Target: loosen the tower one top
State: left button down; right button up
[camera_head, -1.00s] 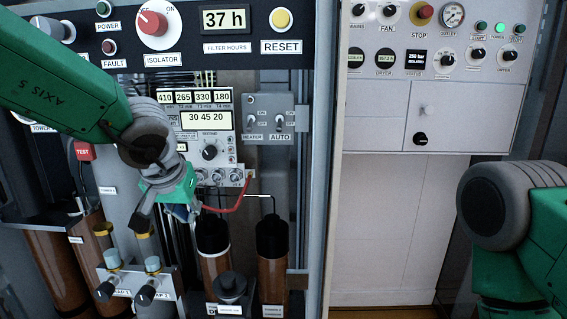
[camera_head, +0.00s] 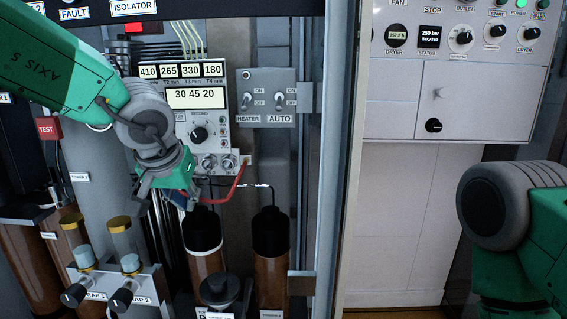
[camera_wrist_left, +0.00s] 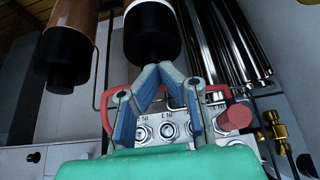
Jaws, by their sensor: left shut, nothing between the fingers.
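Two brown towers with black tops stand side by side in the lower middle of the head view. The left one has a white band under its black top (camera_head: 203,226); the right one has a plain black top (camera_head: 271,230). Their labels are too small or hidden for me to tell which is tower one. My left gripper (camera_head: 190,200) is shut and empty, just above and left of the banded tower's top. In the left wrist view, my shut fingertips (camera_wrist_left: 154,72) are close to that black top (camera_wrist_left: 152,45); I cannot tell whether they touch. My right gripper is out of view.
A red hose (camera_head: 237,184) and a thin pipe run close to the left gripper. A panel with knobs (camera_head: 198,134) and a switch plate (camera_head: 266,98) are behind. Two trap valves (camera_head: 122,297) stand lower left, and a dark knob (camera_head: 220,290) stands in front of the towers.

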aim_at(200, 218)
pick_arm(q)
jog(key=shift+a+f+p, duration=0.15)
jog(key=shift+f+p, duration=0.25)
jog(key=shift+f, duration=0.35)
jog(key=shift+a+f, duration=0.25)
jog(key=shift+f, duration=0.6)
jog(key=shift+d, duration=0.1)
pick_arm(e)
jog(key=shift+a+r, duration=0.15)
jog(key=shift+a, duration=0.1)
pick_arm(q)
jog(key=shift+d, duration=0.25)
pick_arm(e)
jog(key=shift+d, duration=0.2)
pick_arm(q)
jog(key=shift+w+a+p, duration=0.15)
jog(key=shift+a+p, duration=0.05)
jog(key=shift+p, duration=0.25)
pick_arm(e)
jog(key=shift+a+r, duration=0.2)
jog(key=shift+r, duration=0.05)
pick_arm(q)
jog(key=shift+w+d+p, duration=0.3)
jog(key=shift+w+p, duration=0.1)
jog(key=shift+p, duration=0.3)
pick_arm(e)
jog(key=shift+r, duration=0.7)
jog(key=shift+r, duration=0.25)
